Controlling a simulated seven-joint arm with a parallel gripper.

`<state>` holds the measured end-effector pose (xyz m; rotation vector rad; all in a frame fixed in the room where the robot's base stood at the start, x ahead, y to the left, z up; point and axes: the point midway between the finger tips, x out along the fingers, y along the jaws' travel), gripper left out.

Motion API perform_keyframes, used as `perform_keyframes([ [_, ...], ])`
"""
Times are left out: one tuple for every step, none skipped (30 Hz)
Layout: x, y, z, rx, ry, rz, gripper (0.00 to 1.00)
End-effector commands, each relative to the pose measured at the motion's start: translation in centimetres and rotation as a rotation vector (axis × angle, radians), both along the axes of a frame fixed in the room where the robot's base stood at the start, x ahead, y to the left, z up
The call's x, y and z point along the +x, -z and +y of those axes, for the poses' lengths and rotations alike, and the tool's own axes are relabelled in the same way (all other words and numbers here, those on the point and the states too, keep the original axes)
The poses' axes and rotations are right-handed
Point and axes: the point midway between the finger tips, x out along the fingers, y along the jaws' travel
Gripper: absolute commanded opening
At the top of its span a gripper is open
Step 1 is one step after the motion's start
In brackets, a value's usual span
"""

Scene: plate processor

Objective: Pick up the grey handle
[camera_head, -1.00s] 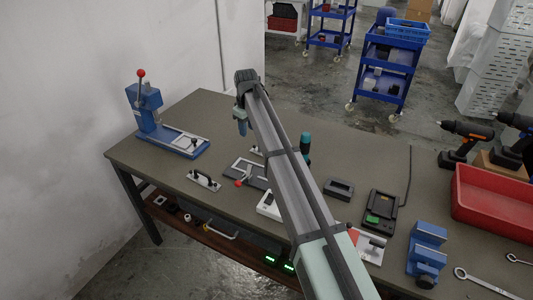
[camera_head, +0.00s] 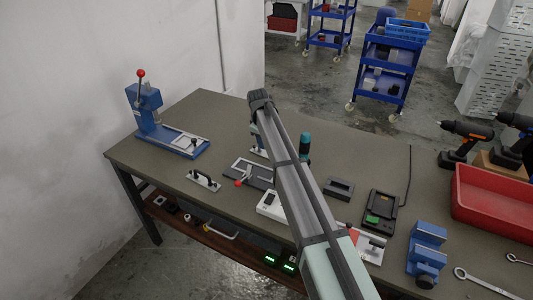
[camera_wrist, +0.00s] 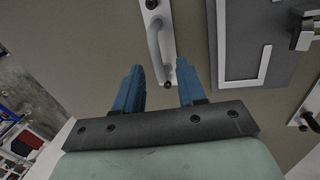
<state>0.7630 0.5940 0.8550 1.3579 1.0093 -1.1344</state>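The grey handle (camera_wrist: 157,48) is a curved bar on a narrow white plate (camera_wrist: 149,7) with dark round knobs, in the upper middle of the wrist view. My gripper (camera_wrist: 160,70) is open and empty, with blue fingers. In the picture its fingertips lie either side of the handle's lower end; I cannot tell how far the handle is below them. In the head view my arm reaches over the bench, and the white plate (camera_head: 257,152) shows only in part beside it. The handle itself is hidden there or too small to tell.
A frame fixture (camera_head: 248,172) with a red-knobbed lever lies next to the plate. A teal-topped tool (camera_head: 305,145) stands right of my arm.

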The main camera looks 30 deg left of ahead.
Motion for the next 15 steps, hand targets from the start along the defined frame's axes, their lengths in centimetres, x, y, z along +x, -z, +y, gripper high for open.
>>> perform_keyframes([
  [0.1,0.2,0.0,0.0,0.0,0.0,0.4],
  [0.1,0.3,-0.1,0.0,0.0,0.001,0.4],
  [0.2,0.6,-0.1,-0.001,0.0,0.001,0.4],
  [0.2,0.8,-0.2,-0.001,0.0,0.001,0.4],
  [0.3,1.1,-0.2,-0.001,0.0,0.002,0.4],
  [0.5,1.5,-0.3,-0.001,0.0,0.002,0.4],
  [0.6,1.9,-0.4,-0.001,0.001,0.001,0.4],
  [0.7,2.2,-0.5,-0.001,0.001,0.001,0.4],
  [0.9,2.7,-0.5,-0.001,0.0,0.001,0.4],
  [1.0,3.2,-0.6,-0.001,0.0,0.001,0.4],
  [1.0,3.6,-0.6,-0.001,0.0,0.002,0.4],
  [1.1,4.1,-0.6,-0.002,0.0,0.002,0.4],
  [1.2,4.4,-0.6,-0.001,0.0,0.002,0.4],
  [1.2,4.6,-0.6,-0.001,0.0,0.001,0.4],
  [1.3,4.8,-0.6,0.0,0.0,0.001,0.4],
])
